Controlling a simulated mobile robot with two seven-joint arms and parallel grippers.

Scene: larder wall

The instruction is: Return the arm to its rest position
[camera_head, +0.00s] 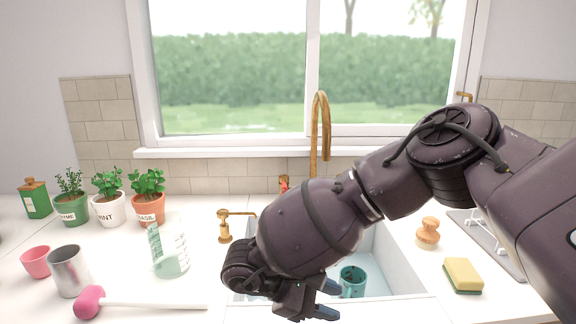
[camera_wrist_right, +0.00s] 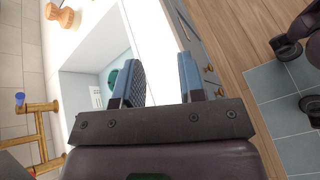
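My right arm reaches in from the right across the sink in the head view. Its right gripper (camera_head: 329,299) is low in the picture, over the front edge of the sink. The two blue-grey fingers are apart with nothing between them. The right wrist view also shows the open, empty fingers (camera_wrist_right: 163,68), with the sink and cabinet fronts beyond. My left gripper is not in the head view. The arm hides part of the sink and the base of the tap.
A teal cup (camera_head: 352,282) stands in the white sink (camera_head: 384,262). A brass tap (camera_head: 320,130) rises behind. A sponge (camera_head: 463,275) and wooden brush (camera_head: 428,234) lie right. Left are a glass beaker (camera_head: 170,252), metal cup (camera_head: 69,271), pink cup (camera_head: 36,262), plunger-like tool (camera_head: 140,303) and potted herbs (camera_head: 109,206).

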